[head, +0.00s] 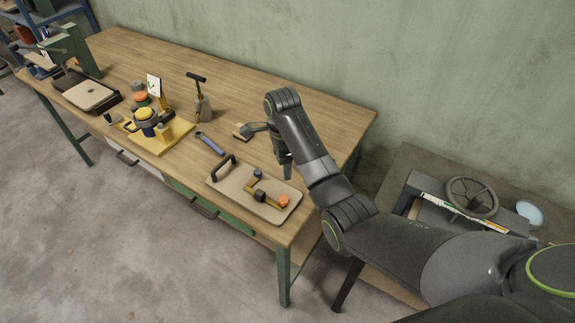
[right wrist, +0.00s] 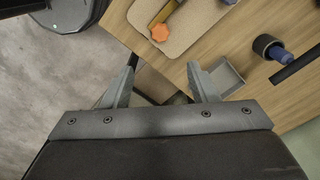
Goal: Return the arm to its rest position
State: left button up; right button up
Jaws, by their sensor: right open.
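My right arm comes in from the right in the head view and reaches over the right end of the workbench (head: 330,118). Its gripper (head: 271,146) hangs below the wrist, partly hidden by the arm, near a beige tray (head: 228,184). In the right wrist view the two fingers of this gripper (right wrist: 162,88) stand wide apart with nothing between them. The tray, with an orange knob (right wrist: 160,32), lies beyond the fingertips there. My left gripper is not in view.
A yellow board (head: 178,138) with several parts sits mid-bench. A low dark table with a handwheel (head: 472,196) stands at the right. Floor (head: 140,240) in front is clear.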

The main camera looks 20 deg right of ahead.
jog(key=shift+r, duration=0.9)
jog(key=shift+w+d, duration=0.1)
jog(key=shift+f, duration=0.15)
